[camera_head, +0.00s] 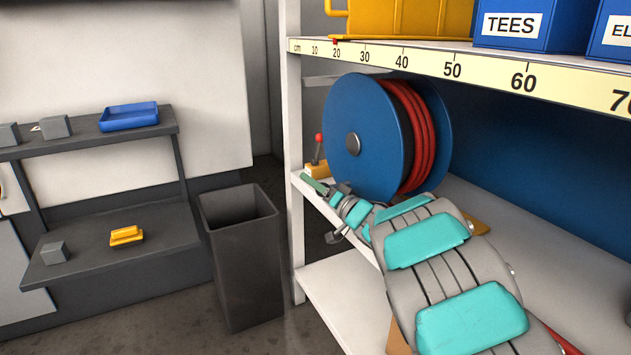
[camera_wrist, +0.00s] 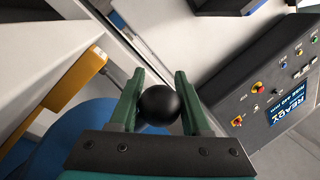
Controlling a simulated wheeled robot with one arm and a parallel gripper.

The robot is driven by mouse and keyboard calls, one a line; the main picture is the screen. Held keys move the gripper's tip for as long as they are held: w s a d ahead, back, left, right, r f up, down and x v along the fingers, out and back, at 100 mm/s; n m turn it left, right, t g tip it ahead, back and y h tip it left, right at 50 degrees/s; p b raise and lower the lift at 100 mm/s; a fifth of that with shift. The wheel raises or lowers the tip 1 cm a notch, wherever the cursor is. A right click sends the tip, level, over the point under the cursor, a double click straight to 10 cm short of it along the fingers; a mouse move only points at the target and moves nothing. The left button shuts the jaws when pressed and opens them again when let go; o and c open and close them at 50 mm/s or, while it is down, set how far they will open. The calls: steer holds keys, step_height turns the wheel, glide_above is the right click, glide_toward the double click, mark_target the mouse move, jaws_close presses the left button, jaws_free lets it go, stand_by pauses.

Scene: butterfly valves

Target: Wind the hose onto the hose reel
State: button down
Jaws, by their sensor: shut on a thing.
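The hose reel (camera_head: 350,125) has blue flanges, a grey hub and red hose (camera_head: 415,135) wound on its drum. It stands on the white shelf. My gripper (camera_head: 316,186) is low at the reel's left side, its green fingers partly hidden by my wrist. In the wrist view my gripper (camera_wrist: 158,85) is closed around a black ball knob (camera_wrist: 158,104), one finger on each side. The blue reel flange (camera_wrist: 85,125) lies behind it there. What the knob is fixed to is hidden.
A lever with a red knob (camera_head: 318,138) stands close by the reel, left of it. A shelf upright (camera_head: 292,120) and a dark bin (camera_head: 243,255) are to the left. A ruled shelf edge (camera_head: 480,72) runs above. The wrist view shows a control panel (camera_wrist: 270,90) at right.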

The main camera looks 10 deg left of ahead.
mark_target(326, 185)
steer(key=shift+r+y, duration=0.4)
steer(key=shift+r, duration=1.4)
steer(key=c, duration=0.7)
jaws_free()
steer(key=shift+s+a+r, duration=0.1)
steer(key=shift+a+r, duration=0.05)
steer(key=shift+a, duration=0.05)
steer(key=o, duration=0.3)
steer(key=shift+d, duration=0.15)
steer(key=shift+d+f, duration=0.25)
steer(key=shift+f, duration=0.1)
steer(key=shift+d+f, duration=0.15)
steer(key=shift+f, duration=0.15)
steer(key=v, duration=0.5)
steer(key=f+v, duration=0.1)
steer(key=v, duration=0.1)
steer(key=shift+s+b, duration=0.25)
steer(key=shift+b, duration=0.1)
steer(key=shift+d, duration=0.1)
